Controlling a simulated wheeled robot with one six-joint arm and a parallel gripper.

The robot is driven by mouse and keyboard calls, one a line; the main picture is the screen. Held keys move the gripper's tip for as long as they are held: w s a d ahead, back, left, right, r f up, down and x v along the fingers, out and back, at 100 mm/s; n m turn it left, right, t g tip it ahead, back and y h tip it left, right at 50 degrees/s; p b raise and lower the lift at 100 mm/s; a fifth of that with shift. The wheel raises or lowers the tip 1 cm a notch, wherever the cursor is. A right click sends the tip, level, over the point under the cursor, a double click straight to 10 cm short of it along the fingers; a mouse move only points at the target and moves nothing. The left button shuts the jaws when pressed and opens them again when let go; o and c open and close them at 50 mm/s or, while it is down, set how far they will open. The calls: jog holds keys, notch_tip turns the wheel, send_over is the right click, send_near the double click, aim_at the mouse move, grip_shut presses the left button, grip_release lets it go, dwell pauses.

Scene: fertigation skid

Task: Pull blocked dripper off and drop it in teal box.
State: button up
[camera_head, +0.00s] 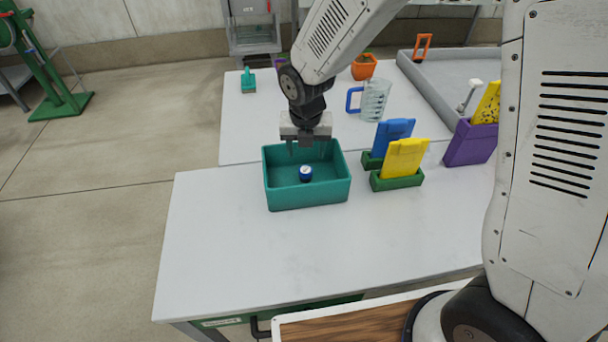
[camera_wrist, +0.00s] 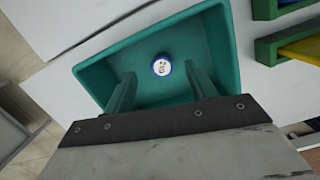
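The teal box (camera_head: 307,197) stands on the white table; it also fills much of the wrist view (camera_wrist: 222,45). A small round blue dripper with a white marked top (camera_head: 306,174) lies on the floor of the box, and shows in the wrist view (camera_wrist: 161,66) beyond my fingertips. My gripper (camera_head: 306,145) is over the back part of the box, pointing down. In the wrist view its two teal fingers (camera_wrist: 160,82) are spread apart with nothing between them, on either side of the dripper's line.
Right of the box stand a blue card (camera_head: 391,135) and a yellow card (camera_head: 405,158) in green holders. Behind are a clear jug (camera_head: 375,101), an orange pot (camera_head: 363,67), a purple holder (camera_head: 470,144) and a grey tray (camera_head: 440,95). The table in front is clear.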

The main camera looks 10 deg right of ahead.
notch_tip(320, 180, up, 8)
jog(key=s, duration=0.1)
jog(key=shift+a+f, duration=0.15)
dwell(0.5)
